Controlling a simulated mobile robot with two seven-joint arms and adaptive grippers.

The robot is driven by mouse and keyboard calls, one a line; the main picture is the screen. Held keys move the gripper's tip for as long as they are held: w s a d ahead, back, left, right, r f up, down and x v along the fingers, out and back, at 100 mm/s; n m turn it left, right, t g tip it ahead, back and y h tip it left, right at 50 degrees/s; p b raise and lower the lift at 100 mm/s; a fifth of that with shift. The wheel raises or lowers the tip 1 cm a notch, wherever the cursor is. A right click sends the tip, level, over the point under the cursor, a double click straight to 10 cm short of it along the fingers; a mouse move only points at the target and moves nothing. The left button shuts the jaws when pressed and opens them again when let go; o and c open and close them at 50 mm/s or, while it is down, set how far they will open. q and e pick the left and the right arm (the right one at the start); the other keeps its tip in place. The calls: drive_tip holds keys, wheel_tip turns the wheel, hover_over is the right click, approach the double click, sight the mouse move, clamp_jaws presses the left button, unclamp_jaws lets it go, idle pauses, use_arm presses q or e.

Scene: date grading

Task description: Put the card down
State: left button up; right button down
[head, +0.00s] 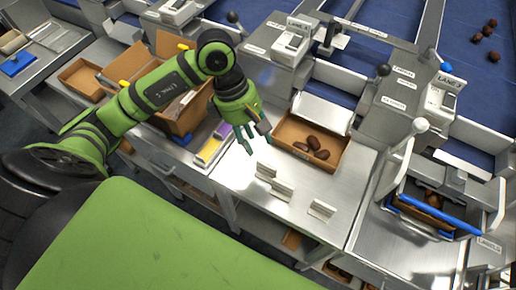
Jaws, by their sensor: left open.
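My left gripper (258,142) is open above the steel worktop, just left of the cardboard tray. No card shows between its fingers. Several small pale folded pieces stand on the worktop below it: one (265,171) nearest the gripper, one (282,190) in the middle, and one (322,210) to the right. I cannot tell whether any of these is the card. A yellow piece (209,149) and a purple piece (222,130) lie in a holder left of the gripper. My right gripper is not in view.
A cardboard tray (337,163) with several dark dates (312,143) stands right of the gripper. A larger cardboard box (190,120) is partly behind my left arm. A bin with a blue edge (425,208) is at the right.

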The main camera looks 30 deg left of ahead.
sight(267, 166)
use_arm(q)
drive_tip(key=d+f+y+b, duration=0.1)
drive_tip(key=d+f+y, duration=0.1)
drive_tip(key=d+f, duration=0.1)
drive_tip(key=shift+s, duration=0.15)
wheel_tip(267, 166, down, 2)
drive_tip(key=shift+s+d+y+p, duration=0.1)
drive_tip(key=shift+y+p, duration=0.2)
drive_tip(key=shift+p, duration=0.1)
drive_tip(key=f, duration=0.1)
drive_tip(key=f+p, duration=0.1)
drive_tip(key=f, duration=0.1)
drive_tip(key=f+p, duration=0.1)
drive_tip(key=shift+w+d+f, duration=0.2)
drive_tip(key=shift+w+d, duration=0.05)
drive_tip(key=shift+f, duration=0.4)
clamp_jaws()
